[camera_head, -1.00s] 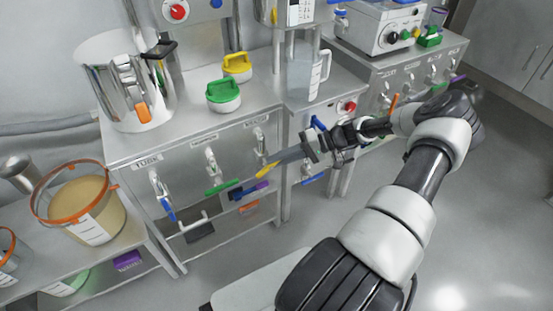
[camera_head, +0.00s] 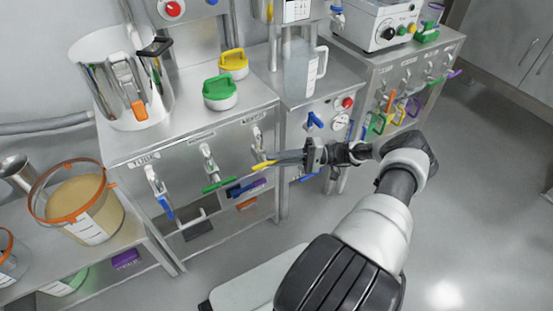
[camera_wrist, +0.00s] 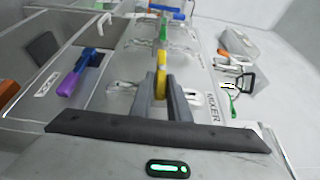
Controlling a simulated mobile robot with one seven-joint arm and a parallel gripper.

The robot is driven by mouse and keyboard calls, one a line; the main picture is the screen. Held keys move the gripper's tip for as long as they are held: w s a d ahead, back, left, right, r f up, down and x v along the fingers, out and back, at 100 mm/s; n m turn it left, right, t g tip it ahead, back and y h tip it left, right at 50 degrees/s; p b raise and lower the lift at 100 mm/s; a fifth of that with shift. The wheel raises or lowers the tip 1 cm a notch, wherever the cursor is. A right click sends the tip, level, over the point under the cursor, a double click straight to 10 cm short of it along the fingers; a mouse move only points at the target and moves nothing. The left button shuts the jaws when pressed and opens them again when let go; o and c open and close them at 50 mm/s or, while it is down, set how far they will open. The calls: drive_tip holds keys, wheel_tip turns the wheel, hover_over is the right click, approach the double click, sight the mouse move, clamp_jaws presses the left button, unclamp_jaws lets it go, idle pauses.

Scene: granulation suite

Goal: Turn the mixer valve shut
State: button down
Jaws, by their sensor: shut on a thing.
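The mixer valve has a yellow lever handle (camera_head: 264,165) and sits at the right end of the left cabinet's front, under a small label. In the wrist view the yellow handle (camera_wrist: 161,72) lies between the two grey fingers, and a MIXER label (camera_wrist: 213,108) is to its right. My gripper (camera_head: 283,159) reaches in from the right and is shut on the handle. In the head view the handle points sideways, roughly level. The fingers hide part of the handle, and the valve body is only partly visible.
A valve with a green handle (camera_head: 218,184) and one with a blue handle (camera_head: 165,206) are to the left. Blue and purple handles (camera_head: 246,187) sit just below the yellow one. A jug (camera_head: 300,75) stands on the counter above. Open floor lies at the right.

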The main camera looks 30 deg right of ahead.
drive_tip(key=c, duration=1.7)
unclamp_jaws()
drive_tip(key=shift+a, duration=0.1)
drive_tip(key=shift+d, duration=0.2)
